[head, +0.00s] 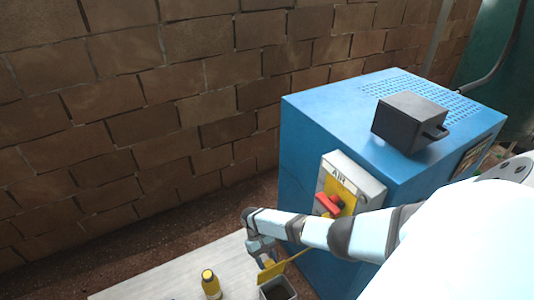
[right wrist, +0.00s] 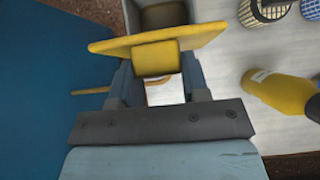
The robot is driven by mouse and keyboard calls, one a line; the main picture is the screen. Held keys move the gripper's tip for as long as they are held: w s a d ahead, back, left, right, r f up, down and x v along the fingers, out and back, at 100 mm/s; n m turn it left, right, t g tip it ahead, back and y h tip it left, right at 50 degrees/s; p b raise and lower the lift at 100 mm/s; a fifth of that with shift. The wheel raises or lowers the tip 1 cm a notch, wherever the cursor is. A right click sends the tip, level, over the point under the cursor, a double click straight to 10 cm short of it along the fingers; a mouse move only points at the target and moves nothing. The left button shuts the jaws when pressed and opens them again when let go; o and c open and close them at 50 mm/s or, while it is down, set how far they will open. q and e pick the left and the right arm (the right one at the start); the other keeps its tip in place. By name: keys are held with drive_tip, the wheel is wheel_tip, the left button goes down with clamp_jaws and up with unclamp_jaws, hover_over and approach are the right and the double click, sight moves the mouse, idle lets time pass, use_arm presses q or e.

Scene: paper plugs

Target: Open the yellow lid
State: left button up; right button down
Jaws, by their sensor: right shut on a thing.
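My right gripper (head: 265,260) is at the lower middle of the head view. Its fingers (right wrist: 160,85) are shut on the block-shaped grip of a yellow lid (right wrist: 205,40). In the head view the yellow lid (head: 270,272) is tilted at the edge of a small grey box (head: 291,297). The box's dark inside shows in the head view. Part of the box (right wrist: 160,4) also shows beyond the lid in the right wrist view. I cannot tell whether the lid still touches the box. My left gripper is not in view.
A yellow bottle (head: 210,284) stands on the pale board (head: 180,278), left of the box. A blue cabinet (head: 305,150) with a red switch (head: 328,205) and a black box (head: 408,122) on top stands close on the right. Patterned cups (right wrist: 266,10) show in the right wrist view.

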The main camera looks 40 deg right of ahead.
drive_tip(key=shift+s+f, duration=0.1)
drive_tip(key=shift+f, duration=0.1)
drive_tip(key=c, duration=0.6)
unclamp_jaws()
drive_tip(key=shift+r, duration=0.1)
drive_tip(key=v, duration=1.3)
drive_tip(key=shift+w+r, duration=0.15)
drive_tip(key=shift+w, duration=0.25)
